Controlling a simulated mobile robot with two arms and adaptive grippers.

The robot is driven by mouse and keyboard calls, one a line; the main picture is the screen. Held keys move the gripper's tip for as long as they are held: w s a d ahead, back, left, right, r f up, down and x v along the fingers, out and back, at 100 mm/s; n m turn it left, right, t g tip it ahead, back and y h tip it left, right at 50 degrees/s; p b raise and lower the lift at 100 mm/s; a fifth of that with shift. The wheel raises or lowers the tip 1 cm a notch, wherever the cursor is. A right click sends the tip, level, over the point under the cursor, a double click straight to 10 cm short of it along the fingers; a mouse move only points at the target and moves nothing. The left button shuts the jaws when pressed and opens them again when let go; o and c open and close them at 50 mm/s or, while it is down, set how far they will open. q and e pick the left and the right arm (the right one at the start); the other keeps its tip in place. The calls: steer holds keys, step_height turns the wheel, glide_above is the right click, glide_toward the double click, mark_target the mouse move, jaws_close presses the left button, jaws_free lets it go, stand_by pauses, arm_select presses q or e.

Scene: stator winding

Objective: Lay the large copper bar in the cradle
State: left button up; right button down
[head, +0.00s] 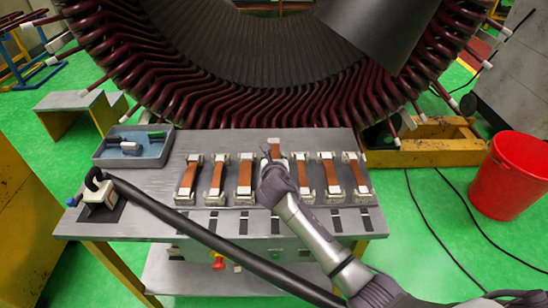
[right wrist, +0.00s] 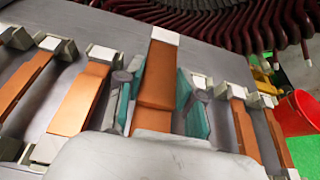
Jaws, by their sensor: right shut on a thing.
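My right gripper (head: 272,168) is over the middle of the row of bars on the grey table. It is shut on a copper bar with a white end (right wrist: 156,75), which stands between its teal finger pads in the right wrist view. In the head view only the far end of this bar (head: 274,148) shows past the gripper. The gripper hides the spot under it, so I cannot tell whether the bar touches a cradle. Other copper bars (head: 217,176) lie in cradles (head: 247,157) on both sides. My left gripper is not in view.
A blue-grey tray (head: 131,157) with small items stands at the table's left. A thick black hose-like piece (head: 190,232) crosses the table's front left. The large stator (head: 240,100) rises behind the table (head: 160,222). A red bucket (head: 510,178) stands on the right.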

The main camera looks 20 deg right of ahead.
step_height(320, 180, down, 2)
steer(key=shift+w+f+b, duration=0.1)
steer(key=shift+w+b, duration=0.05)
steer(key=shift+b, duration=0.75)
steer(key=shift+f+b, duration=0.75)
steer(key=shift+f, duration=1.1)
